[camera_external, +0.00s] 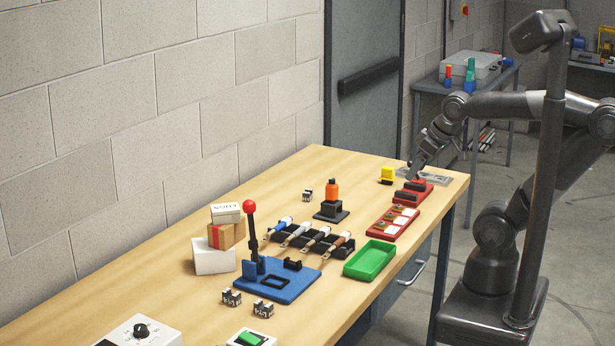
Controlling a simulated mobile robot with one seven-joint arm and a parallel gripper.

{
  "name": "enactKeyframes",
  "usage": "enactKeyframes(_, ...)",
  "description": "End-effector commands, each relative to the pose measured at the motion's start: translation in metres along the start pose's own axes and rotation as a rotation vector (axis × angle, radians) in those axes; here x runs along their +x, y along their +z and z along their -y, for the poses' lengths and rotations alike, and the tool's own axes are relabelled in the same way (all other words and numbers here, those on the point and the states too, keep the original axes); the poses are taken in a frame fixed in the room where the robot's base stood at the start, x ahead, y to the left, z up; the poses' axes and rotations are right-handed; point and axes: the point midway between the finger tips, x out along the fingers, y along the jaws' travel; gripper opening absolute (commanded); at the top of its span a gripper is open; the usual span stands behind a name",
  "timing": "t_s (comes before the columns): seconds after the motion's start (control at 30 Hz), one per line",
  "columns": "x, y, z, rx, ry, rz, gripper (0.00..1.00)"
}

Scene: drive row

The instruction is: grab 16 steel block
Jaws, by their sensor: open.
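My gripper (413,174) is low over the table's far right end, beside a red holder with dark pieces (412,193) and a grey plate (436,177). It is open, and I see nothing held in it. It is well away from all these steel blocks.
A blue fixture with a red-knobbed lever (290,284), a tool rack (322,246), a green tray (370,261) and a red tray (378,228) fill the middle. Stacked boxes (214,262) stand at left. The table's left back edge is clear.

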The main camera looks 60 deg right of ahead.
Motion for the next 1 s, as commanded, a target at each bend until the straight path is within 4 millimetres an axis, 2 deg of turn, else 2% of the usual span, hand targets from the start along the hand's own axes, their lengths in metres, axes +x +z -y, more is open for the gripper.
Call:
enactKeyframes(0.47,0.0,0.0,0.0,0.0,0.0,0.0,0.65)
enactKeyframes(0.57,0.001,-0.007,-0.001,-0.004,0.003,0.003,0.65)
enactKeyframes(0.67,0.004,-0.024,-0.003,-0.015,0.008,0.014,0.65)
enactKeyframes(0.87,0.022,-0.081,-0.015,-0.058,0.019,0.042,0.65)
enactKeyframes(1.0,0.042,-0.122,-0.027,-0.089,0.018,0.06,0.65)
